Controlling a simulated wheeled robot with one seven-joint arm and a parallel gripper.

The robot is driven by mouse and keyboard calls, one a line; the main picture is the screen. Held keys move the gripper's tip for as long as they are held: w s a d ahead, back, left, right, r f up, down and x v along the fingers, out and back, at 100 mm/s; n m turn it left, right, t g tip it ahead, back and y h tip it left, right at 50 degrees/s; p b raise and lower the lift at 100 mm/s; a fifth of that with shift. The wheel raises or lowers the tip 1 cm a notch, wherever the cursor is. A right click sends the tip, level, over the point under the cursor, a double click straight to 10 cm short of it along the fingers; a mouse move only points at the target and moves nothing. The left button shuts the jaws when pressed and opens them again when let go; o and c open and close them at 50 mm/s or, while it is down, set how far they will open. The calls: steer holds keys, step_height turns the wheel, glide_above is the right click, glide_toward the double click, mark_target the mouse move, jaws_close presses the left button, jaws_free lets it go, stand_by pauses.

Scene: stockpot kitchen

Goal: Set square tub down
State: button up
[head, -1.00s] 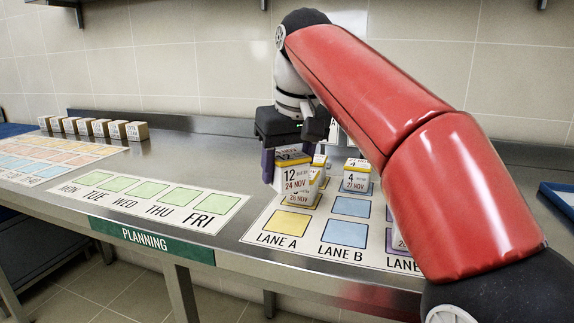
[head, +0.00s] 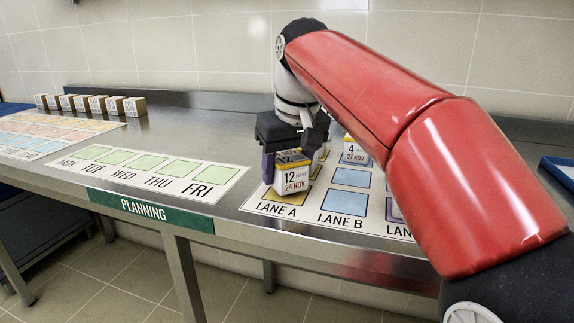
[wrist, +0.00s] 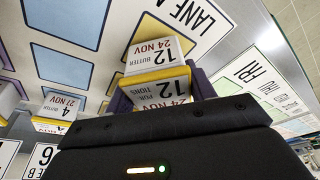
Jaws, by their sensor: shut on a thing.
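The square tub (head: 294,180) is white with a yellow band and reads 12, 24 NOV. My gripper (head: 291,164) is shut on it, with a purple finger showing at its left side. The tub is upright over the front yellow square (head: 267,210) of LANE A in the head view. In the wrist view its labelled side and lid (wrist: 158,91) show between the purple fingers, with part of the yellow square (wrist: 150,32) beyond. I cannot tell whether its base touches the mat.
The lane mat (head: 308,222) has empty blue squares in LANE B (head: 345,201). Another tub (head: 355,153) reading 4 stands behind them. A weekday mat (head: 150,172) lies left.

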steer(key=shift+f+b, duration=0.4)
steer(key=shift+f, duration=0.15)
steer(key=o, duration=1.1)
steer(key=shift+o, duration=0.2)
